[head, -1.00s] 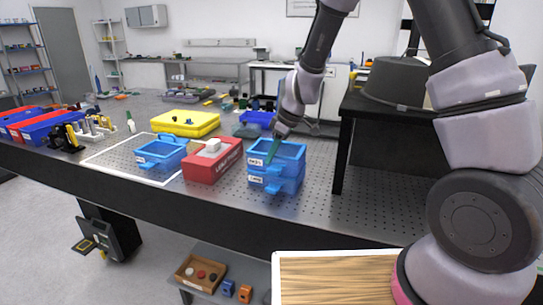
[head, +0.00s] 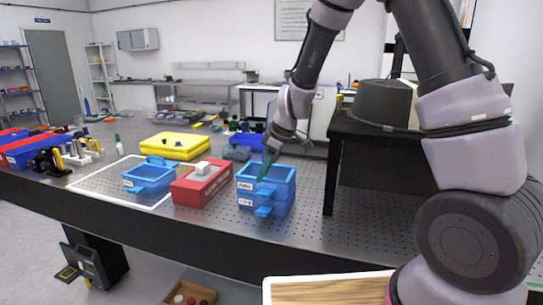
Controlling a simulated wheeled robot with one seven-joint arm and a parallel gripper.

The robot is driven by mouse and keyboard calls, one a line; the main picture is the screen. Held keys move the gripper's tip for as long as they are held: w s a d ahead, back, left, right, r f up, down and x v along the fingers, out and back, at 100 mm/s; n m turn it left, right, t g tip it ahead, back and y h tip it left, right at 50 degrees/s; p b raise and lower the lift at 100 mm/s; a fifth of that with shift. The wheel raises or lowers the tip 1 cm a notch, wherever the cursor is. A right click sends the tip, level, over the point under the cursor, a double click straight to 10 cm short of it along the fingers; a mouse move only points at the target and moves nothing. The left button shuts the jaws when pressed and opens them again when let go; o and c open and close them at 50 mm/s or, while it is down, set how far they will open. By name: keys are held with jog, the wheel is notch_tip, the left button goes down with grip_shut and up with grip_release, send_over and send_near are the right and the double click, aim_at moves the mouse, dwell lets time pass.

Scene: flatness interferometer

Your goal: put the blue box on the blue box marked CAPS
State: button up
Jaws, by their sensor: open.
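Two blue boxes stand stacked on the perforated bench top, near its front edge. The upper blue box (head: 285,178) sits on the lower blue box (head: 281,204), roughly lined up with it. Each has a small white label on its front left, too small to read, so I cannot tell which is marked CAPS. Another blue box (head: 148,180) lies inside a white outline at the left. My gripper (head: 263,176) is open, its dark green fingers pointing down at the upper box's left side. I cannot tell whether they touch its wall.
A red box (head: 190,190) with a white block (head: 203,168) on top stands just left of the stack. A yellow case (head: 175,147) lies behind. A black raised table (head: 345,150) is at the right. The bench top right of the stack is clear.

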jog(key=s+d+r+m+t, duration=0.1)
jog(key=s+d+r+m, duration=0.25)
jog(key=d+r, duration=0.5)
jog(key=s+d+r+m+t, duration=0.1)
jog(key=s+d+r+m, duration=0.3)
jog(key=r, duration=0.8)
jog(key=s+d+r+m+t+h, duration=0.2)
jog(key=s+d+r+m, duration=0.4)
jog(key=s+d+m, duration=0.4)
jog(key=shift+s+d+m+t, duration=0.35)
jog(key=shift+s+d+t, duration=0.4)
jog(key=shift+s+t, duration=0.2)
